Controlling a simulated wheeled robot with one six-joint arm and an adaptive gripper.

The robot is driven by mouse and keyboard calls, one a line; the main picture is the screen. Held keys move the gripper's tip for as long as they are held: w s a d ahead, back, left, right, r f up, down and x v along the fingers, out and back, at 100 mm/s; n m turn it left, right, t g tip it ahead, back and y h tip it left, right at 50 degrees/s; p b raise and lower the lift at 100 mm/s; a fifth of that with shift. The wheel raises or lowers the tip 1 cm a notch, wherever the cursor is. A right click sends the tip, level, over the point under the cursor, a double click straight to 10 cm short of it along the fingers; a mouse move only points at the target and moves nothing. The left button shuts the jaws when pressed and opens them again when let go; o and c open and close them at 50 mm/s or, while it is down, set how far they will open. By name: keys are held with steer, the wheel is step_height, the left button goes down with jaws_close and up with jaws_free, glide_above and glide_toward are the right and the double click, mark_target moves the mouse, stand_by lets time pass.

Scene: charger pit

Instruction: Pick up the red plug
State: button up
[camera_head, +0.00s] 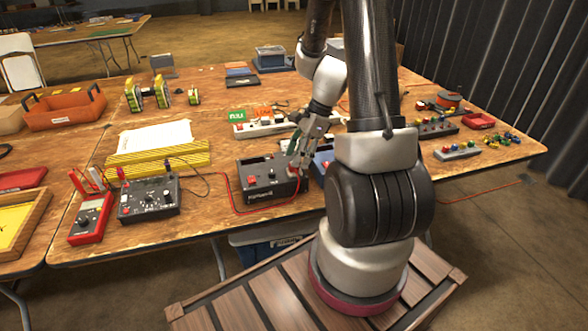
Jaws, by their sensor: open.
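A black box (262,192) stands near the front edge of the wooden table (225,150), with small red parts on its top. One small red piece (291,170) shows at the box's right side, close to my fingertips; it may be the red plug, but it is too small to be sure. A red cable (236,208) loops around the front of the box. My gripper (298,163) is open and points down over the right end of the box. Its fingers partly hide that end, and I cannot tell whether they touch the red piece.
A blue box (322,160) stands close right of the gripper, partly hidden by my arm. A white power strip (262,126) lies behind. A black control box (148,198) and a red meter (90,218) stand left. Bare tabletop shows left of the black box.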

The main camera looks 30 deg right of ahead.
mark_target(294, 168)
steer(key=shift+x, duration=1.25)
jaws_close()
